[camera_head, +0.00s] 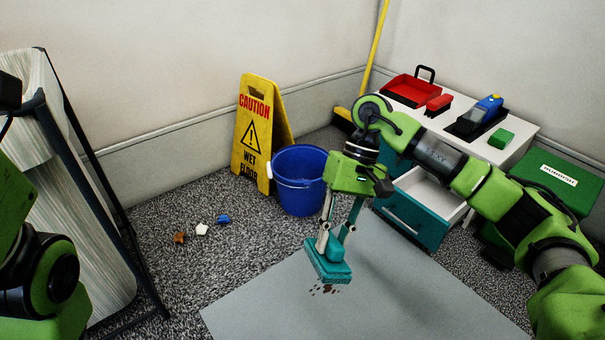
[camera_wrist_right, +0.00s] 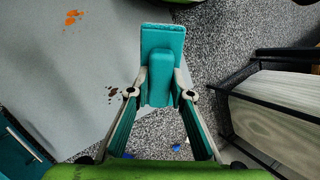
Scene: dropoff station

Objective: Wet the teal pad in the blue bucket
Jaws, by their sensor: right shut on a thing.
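The teal pad (camera_head: 328,266) has a raised teal handle and is held by my right gripper (camera_head: 332,240). The two fingers are shut on the handle from both sides. The pad hangs above the grey mat (camera_head: 380,295), close to some dark red spots. In the right wrist view the pad (camera_wrist_right: 162,40) shows between the fingertips of the right gripper (camera_wrist_right: 160,93). The blue bucket (camera_head: 298,190) stands upright on the speckled floor, behind and left of the pad. Its bottom inside is hidden. The left arm shows at the left edge, but its gripper is out of view.
A yellow caution sign (camera_head: 256,135) stands beside the bucket. A white cabinet (camera_head: 520,130) with an open teal-fronted drawer (camera_head: 410,220) stands right, bearing a red dustpan (camera_head: 408,90) and other items. A green box (camera_head: 565,180) is far right. Small litter (camera_head: 202,229) lies left on the floor.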

